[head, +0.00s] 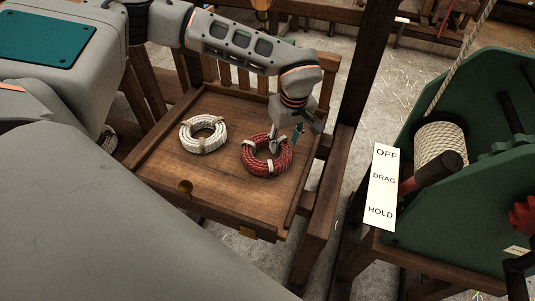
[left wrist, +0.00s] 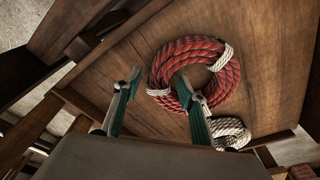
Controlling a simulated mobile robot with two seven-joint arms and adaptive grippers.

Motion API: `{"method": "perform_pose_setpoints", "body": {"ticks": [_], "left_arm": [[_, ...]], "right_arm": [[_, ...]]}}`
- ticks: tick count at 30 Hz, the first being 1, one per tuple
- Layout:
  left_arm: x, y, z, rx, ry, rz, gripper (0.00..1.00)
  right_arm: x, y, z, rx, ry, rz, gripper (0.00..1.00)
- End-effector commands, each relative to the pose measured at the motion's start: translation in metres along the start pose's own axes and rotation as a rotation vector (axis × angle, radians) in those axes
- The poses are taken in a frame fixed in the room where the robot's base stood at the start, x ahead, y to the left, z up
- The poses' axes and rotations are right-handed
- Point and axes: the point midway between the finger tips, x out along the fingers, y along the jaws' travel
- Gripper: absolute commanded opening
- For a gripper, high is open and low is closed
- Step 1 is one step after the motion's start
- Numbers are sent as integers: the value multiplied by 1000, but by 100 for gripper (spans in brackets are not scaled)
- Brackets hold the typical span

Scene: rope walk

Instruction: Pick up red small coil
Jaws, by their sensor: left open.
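The red coil (head: 250,158), a ring of rope with pale ties, lies flat on a wooden tray (head: 160,165). My left gripper (head: 286,139) is open, pointing down at the coil's far right side. In the left wrist view the red coil (left wrist: 233,76) lies just beyond the fingers of my left gripper (left wrist: 158,93). One finger overlaps the coil's inner edge and the other is outside the ring, so they straddle its band. I cannot tell whether they touch it. My right gripper is not in view.
A white coil (head: 203,134) lies left of the red one on the tray. The tray has raised wooden edges and a slatted back. A dark post (head: 352,100) stands to the right, then a green winch (head: 480,150) with a sign (head: 383,187).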

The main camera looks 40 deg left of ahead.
Motion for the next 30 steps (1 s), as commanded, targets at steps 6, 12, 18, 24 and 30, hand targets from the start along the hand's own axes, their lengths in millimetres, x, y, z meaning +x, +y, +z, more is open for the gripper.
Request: {"method": "perform_pose_setpoints", "body": {"ticks": [6, 12, 18, 24, 30], "left_arm": [[20, 0, 0, 0, -1, -1, 41], [18, 0, 0, 0, 0, 0, 28], [18, 0, 0, 0, 0, 0, 0], [18, 0, 0, 0, 0, 1, 0], [10, 1, -2, -1, 2, 3, 0]], "right_arm": [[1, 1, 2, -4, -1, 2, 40], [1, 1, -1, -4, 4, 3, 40], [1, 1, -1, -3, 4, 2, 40], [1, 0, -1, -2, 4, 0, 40], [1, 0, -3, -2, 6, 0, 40]]}}
